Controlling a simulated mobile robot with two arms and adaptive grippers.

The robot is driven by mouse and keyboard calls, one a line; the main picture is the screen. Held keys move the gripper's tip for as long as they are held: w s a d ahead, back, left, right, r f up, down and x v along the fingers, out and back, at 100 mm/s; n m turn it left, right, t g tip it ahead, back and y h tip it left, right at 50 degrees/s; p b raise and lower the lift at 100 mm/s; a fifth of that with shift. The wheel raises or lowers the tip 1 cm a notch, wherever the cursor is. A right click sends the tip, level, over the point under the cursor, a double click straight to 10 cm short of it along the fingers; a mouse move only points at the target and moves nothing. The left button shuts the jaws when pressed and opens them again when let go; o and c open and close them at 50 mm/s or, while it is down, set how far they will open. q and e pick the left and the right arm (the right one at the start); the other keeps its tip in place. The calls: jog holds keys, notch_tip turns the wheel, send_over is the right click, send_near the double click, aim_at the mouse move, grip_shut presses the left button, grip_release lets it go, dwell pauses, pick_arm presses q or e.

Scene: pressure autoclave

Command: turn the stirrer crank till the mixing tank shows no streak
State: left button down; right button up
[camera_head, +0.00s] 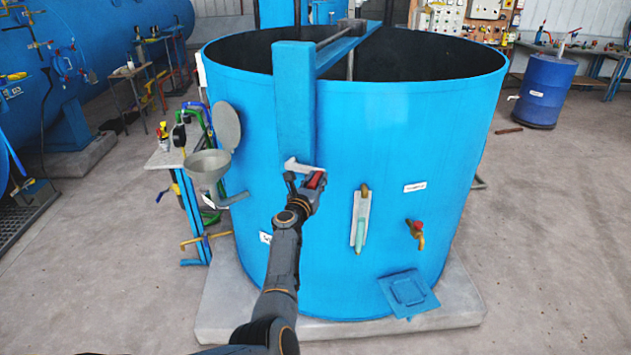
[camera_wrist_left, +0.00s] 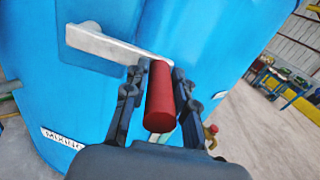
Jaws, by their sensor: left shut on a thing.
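The large blue mixing tank (camera_head: 400,130) stands open-topped on a concrete base. The stirrer crank (camera_head: 303,168) is a pale metal arm with a red handle on the tank's front, below a blue upright. My left gripper (camera_head: 305,184) is at the crank. In the left wrist view the crank arm (camera_wrist_left: 110,43) runs to the red handle (camera_wrist_left: 160,97), which sits between the two fingers of my left gripper (camera_wrist_left: 158,100). A sight glass (camera_head: 360,220) with greenish liquid is on the tank front; any streak is too small to tell. My right gripper is out of view.
A grey funnel (camera_head: 208,168) with an open lid hangs at the tank's left side. A red-handled tap (camera_head: 416,232) and a blue hatch plate (camera_head: 408,293) stick out low on the front. A blue drum (camera_head: 543,90) stands back right. The floor on the right is mostly clear.

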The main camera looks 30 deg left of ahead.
pick_arm(q)
jog(key=shift+w+r, duration=0.1)
jog(key=shift+r, duration=0.25)
jog(key=c, duration=1.1)
grip_release()
jog(key=shift+o, duration=0.2)
jog(key=shift+f, duration=0.15)
jog(key=shift+s+d+f, duration=0.1)
jog(key=shift+s+f, duration=0.05)
jog(key=shift+s, duration=0.35)
jog(key=s+d, duration=0.1)
jog(key=s, duration=0.5)
jog(key=shift+s, duration=0.25)
